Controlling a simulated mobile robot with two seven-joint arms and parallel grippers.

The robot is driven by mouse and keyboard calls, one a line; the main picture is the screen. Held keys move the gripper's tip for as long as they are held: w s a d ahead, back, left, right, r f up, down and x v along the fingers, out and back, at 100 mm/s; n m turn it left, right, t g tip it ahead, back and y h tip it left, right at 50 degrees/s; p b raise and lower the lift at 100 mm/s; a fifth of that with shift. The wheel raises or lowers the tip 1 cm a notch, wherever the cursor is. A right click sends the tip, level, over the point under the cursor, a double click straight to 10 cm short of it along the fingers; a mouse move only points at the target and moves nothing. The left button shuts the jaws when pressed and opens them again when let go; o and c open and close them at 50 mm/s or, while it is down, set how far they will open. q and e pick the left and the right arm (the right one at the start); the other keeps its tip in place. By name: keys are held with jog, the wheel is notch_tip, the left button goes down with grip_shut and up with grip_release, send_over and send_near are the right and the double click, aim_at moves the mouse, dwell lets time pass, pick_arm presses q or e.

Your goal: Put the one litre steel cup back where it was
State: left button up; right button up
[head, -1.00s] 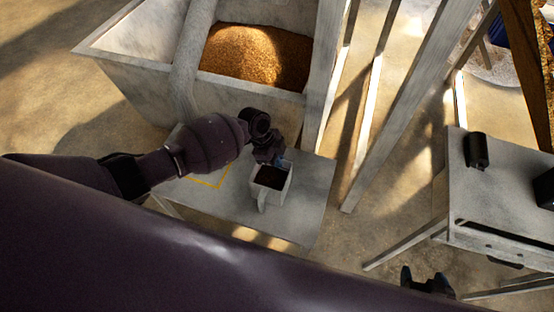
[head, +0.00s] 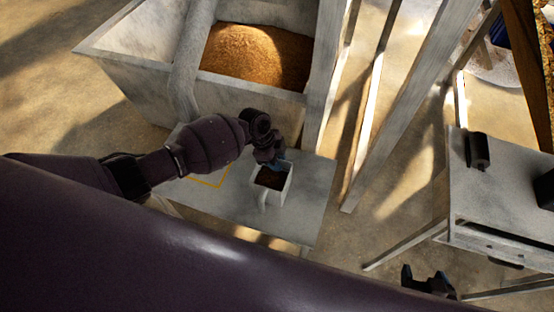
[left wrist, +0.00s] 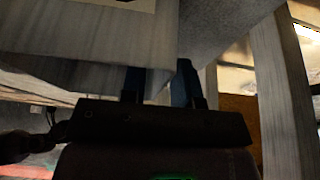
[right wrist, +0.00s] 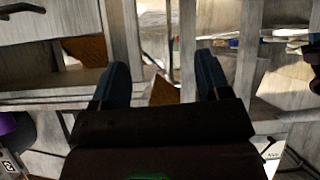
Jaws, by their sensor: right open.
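The grey steel cup (head: 284,190), box-shaped with a handle, is at the right part of the small grey table; brown stuff shows inside it. I cannot tell whether its base touches the tabletop. A yellow outline (head: 210,184) is marked on the table, left of the cup, partly hidden by my left arm. My left gripper (head: 277,162) is at the cup's far rim. In the left wrist view its fingers (left wrist: 162,85) are close together against a grey surface, apparently shut on the cup. My right gripper (head: 428,278) is open and empty, away from the cup at lower right.
A large grey hopper (head: 130,85) with a heap of golden grain (head: 255,58) stands behind the small table (head: 300,222). Slanted grey posts (head: 400,110) rise to the right. A second grey table (head: 510,190) with a black cylinder (head: 478,150) stands at far right.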

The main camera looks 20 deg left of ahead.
pick_arm(q)
jog(key=p+v, duration=0.2)
jog(key=v, duration=0.9)
jog(key=s+d+n+t+h, duration=0.2)
jog(key=s+d+n+t, duration=0.2)
jog(key=s+n+t, duration=0.4)
jog(key=s+a+f+n+t+y, duration=0.3)
jog(key=s+a+n+y, duration=0.3)
jog(key=s+a+n, duration=0.3)
jog(key=shift+s+a+y, duration=0.3)
jog(key=shift+s+a, duration=1.75)
jog(key=shift+s, duration=1.55)
pick_arm(e)
jog(key=shift+d+r, duration=0.1)
jog(key=shift+r, duration=0.75)
pick_arm(q)
jog(key=shift+f, duration=0.1)
